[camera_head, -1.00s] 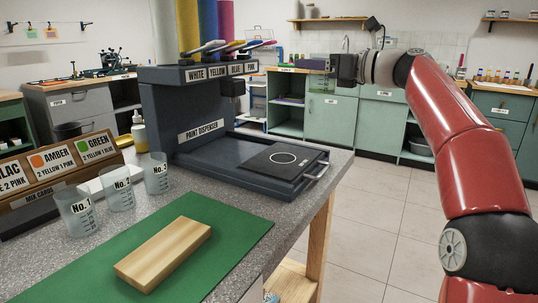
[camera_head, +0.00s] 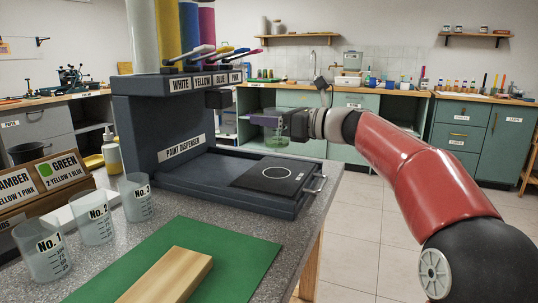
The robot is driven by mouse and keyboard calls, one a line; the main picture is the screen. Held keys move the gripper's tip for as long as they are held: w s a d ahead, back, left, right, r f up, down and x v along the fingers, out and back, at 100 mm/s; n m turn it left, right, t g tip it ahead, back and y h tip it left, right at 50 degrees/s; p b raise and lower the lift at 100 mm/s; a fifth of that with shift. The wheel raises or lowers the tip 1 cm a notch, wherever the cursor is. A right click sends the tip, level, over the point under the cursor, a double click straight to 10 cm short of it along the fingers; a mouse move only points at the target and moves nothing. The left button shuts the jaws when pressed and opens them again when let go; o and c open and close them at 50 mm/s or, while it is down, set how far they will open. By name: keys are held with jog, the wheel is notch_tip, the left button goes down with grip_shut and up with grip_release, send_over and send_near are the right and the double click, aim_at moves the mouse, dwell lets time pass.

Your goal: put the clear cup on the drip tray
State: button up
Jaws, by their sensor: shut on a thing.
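My gripper (camera_head: 286,122) is at the end of the red arm, above and just behind the right part of the paint dispenser's base. It is shut on a clear cup (camera_head: 276,138), which looks upright and shows faintly against the green cabinets. The drip tray (camera_head: 250,188) is the dark tray at the foot of the paint dispenser (camera_head: 150,130). A black plate with a white ring (camera_head: 275,173) lies at its right end, with a metal handle beside it. The plate is bare, and the cup is held above it, apart from it.
Clear cups marked No. 1 (camera_head: 42,250), No. 2 (camera_head: 93,224) and another numbered one (camera_head: 136,198) stand left on the grey bench. A wooden block (camera_head: 165,280) lies on a green mat (camera_head: 235,245) in front. Dispenser levers and nozzle stand left of my gripper.

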aim_at(269, 145)
jog(key=shift+f+b, duration=0.65)
jog(key=shift+f, duration=2.7)
jog(key=shift+f, duration=0.15)
jog(key=o, duration=1.1)
jog(key=shift+r, duration=0.2)
jog(key=v, duration=1.2)
jog(key=shift+b, duration=0.3)
jog(key=shift+f, duration=0.1)
